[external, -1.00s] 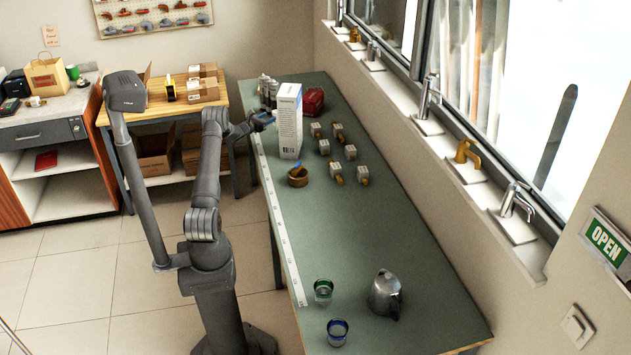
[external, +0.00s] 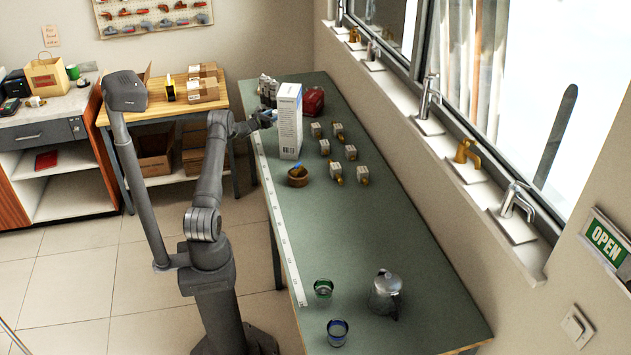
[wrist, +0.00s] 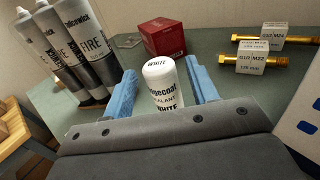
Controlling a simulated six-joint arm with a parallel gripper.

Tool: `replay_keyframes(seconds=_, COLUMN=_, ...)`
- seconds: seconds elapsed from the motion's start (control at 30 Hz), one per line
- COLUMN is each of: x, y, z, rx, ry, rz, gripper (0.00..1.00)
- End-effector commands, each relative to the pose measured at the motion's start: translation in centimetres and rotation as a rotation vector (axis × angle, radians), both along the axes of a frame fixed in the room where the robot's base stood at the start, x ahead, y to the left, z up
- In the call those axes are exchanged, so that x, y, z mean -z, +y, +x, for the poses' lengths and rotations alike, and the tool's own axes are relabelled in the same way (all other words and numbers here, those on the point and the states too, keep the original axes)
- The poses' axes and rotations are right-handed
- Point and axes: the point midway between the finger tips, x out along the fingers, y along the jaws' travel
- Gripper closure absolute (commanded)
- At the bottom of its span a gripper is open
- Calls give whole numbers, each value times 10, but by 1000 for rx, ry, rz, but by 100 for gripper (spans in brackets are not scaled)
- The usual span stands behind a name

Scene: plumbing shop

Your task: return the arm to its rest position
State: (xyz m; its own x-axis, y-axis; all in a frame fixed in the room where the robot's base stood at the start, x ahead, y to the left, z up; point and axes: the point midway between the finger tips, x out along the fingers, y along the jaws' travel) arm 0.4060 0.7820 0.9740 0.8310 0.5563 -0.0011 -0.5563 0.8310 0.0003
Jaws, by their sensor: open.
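My gripper (external: 268,116) is at the far left part of the green bench, just left of the tall white box (external: 289,125) in the external view. In the wrist view, its two blue fingers (wrist: 163,90) are apart. A white sealant cylinder (wrist: 163,88) with a rounded white top stands between them. I cannot tell whether either finger touches it. My arm is raised and reaches over the bench edge.
Grey cartridges (wrist: 75,50) stand left of the fingers. A red box (wrist: 163,37) is behind, and labelled brass fittings (wrist: 252,60) lie at right. A wooden bowl (external: 298,177), glasses (external: 323,290) and a metal pot (external: 386,293) are on the bench (external: 350,240).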

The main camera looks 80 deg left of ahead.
Motion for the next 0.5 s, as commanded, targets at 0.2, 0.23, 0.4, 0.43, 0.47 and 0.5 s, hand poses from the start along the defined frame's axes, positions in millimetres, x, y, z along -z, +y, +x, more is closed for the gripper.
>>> replay_keyframes(seconds=0.2, x=-22, y=8, z=13, rx=0, ry=-2, rz=5, gripper=47)
replay_keyframes(seconds=0.23, x=-28, y=8, z=13, rx=0, ry=-2, rz=5, gripper=47)
replay_keyframes(seconds=0.4, x=-61, y=8, z=13, rx=0, ry=-1, rz=4, gripper=47)
replay_keyframes(seconds=0.43, x=-68, y=8, z=13, rx=0, ry=-2, rz=4, gripper=47)
replay_keyframes(seconds=0.47, x=-74, y=8, z=13, rx=1, ry=-2, rz=4, gripper=47)
replay_keyframes(seconds=0.5, x=-81, y=8, z=13, rx=1, ry=-2, rz=5, gripper=47)
